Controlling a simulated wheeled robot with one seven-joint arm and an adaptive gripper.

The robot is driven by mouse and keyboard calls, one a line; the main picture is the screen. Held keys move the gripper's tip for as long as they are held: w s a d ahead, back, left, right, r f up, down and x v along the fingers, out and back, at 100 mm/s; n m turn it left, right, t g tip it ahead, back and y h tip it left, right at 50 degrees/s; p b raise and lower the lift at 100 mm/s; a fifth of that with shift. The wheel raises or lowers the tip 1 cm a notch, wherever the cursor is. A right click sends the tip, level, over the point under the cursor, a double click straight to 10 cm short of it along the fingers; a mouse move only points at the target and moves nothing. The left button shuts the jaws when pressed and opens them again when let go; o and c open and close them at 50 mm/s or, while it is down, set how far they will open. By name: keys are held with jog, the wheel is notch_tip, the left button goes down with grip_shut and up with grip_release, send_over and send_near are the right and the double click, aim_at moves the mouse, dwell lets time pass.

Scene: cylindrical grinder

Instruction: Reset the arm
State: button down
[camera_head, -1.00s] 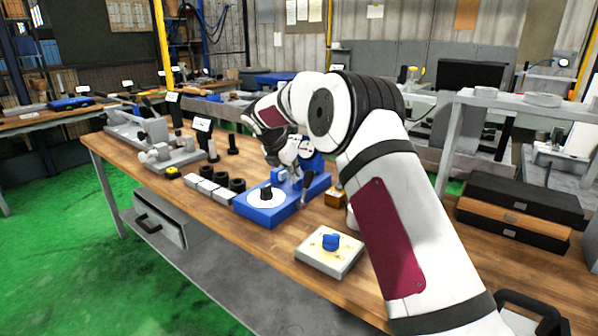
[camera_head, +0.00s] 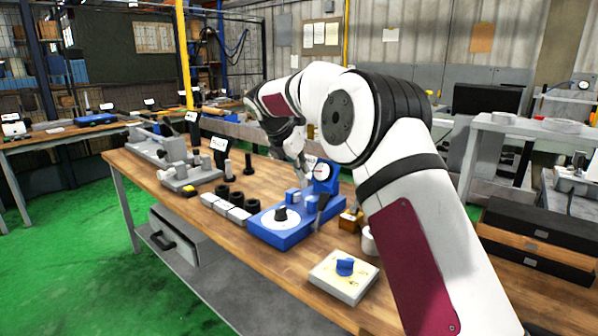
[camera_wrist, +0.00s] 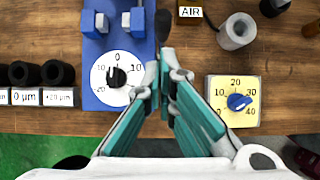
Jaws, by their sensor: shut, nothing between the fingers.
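My gripper (camera_wrist: 165,82) shows in the wrist view with its teal fingers meeting at the tips, shut and empty. It hangs above the wooden bench, between the blue dial fixture and the yellow-faced knob box. In the head view my arm rises from the lower right and bends over the bench.
The blue fixture (camera_head: 272,235) carries a white dial and black knob. The knob box (camera_head: 343,288) with a blue knob stands near the front edge. A brass AIR block (camera_wrist: 190,12) and a grey cylinder (camera_wrist: 236,32) lie beyond. Black rings (camera_head: 236,198) stand left.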

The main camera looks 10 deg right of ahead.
jog(key=s+r+m+y+p, duration=0.15)
jog(key=s+r+m, duration=0.5)
jog(key=s, duration=0.65)
jog(key=s+r+m+p, duration=0.2)
jog(key=s+r+m, duration=0.4)
jog(key=s, duration=0.7)
jog(key=s+f+m+y+p, duration=0.1)
jog(key=s+m, duration=0.5)
jog(key=s, duration=0.8)
jog(key=s+f+m+y+p, duration=0.2)
jog(key=s+f+m, duration=0.2)
jog(key=s, duration=1)
jog(key=m, duration=0.2)
jog(key=shift+s+a+m+y, duration=0.15)
jog(key=shift+s+m+y, duration=0.2)
